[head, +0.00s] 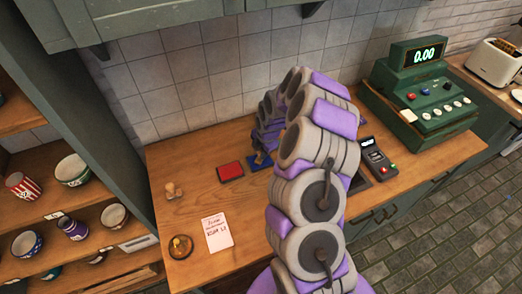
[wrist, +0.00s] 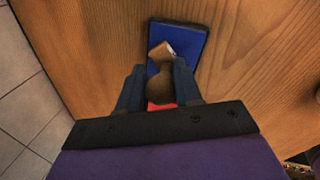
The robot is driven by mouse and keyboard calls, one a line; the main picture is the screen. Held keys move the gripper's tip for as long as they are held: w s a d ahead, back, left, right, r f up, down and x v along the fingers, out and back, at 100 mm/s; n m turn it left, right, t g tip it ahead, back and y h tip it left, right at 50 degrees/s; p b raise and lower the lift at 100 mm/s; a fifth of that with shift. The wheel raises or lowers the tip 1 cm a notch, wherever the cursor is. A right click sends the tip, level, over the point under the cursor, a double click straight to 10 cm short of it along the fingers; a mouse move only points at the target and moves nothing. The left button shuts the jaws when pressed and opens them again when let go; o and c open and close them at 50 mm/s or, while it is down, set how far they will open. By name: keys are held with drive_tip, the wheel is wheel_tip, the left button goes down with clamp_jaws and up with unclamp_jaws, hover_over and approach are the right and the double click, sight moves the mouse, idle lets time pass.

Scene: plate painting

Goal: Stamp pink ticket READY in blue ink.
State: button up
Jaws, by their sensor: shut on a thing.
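My gripper (wrist: 158,68) is shut on a wooden stamp (wrist: 161,51) with a brown rounded handle. The stamp's block is over the near part of the blue ink pad (wrist: 187,38), tilted in the picture. I cannot tell whether it touches the pad. In the head view my arm hides most of the blue pad (head: 257,164) and my gripper. The pale pinkish ticket (head: 217,232), with dark writing on it, lies flat at the front left of the counter. Its lettering is too small to read surely.
A red ink pad (head: 230,171) lies left of the blue pad. Another wooden stamp (head: 173,190) stands at the counter's left. A small round dish (head: 180,246) sits left of the ticket. A card reader (head: 378,157) and green cash register (head: 420,90) are at the right.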

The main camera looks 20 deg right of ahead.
idle(0.6)
drive_tip(key=shift+w+a+p+v, duration=0.15)
drive_tip(key=shift+w+v, duration=0.1)
drive_tip(key=shift+v, duration=0.9)
drive_tip(key=shift+w+p+v, duration=0.15)
drive_tip(key=shift+w+v, duration=0.05)
drive_tip(key=shift+v, duration=0.95)
drive_tip(key=shift+w+a+p+v, duration=0.15)
drive_tip(key=shift+w+v, duration=0.1)
drive_tip(key=shift+v, duration=0.85)
drive_tip(key=shift+r, duration=0.15)
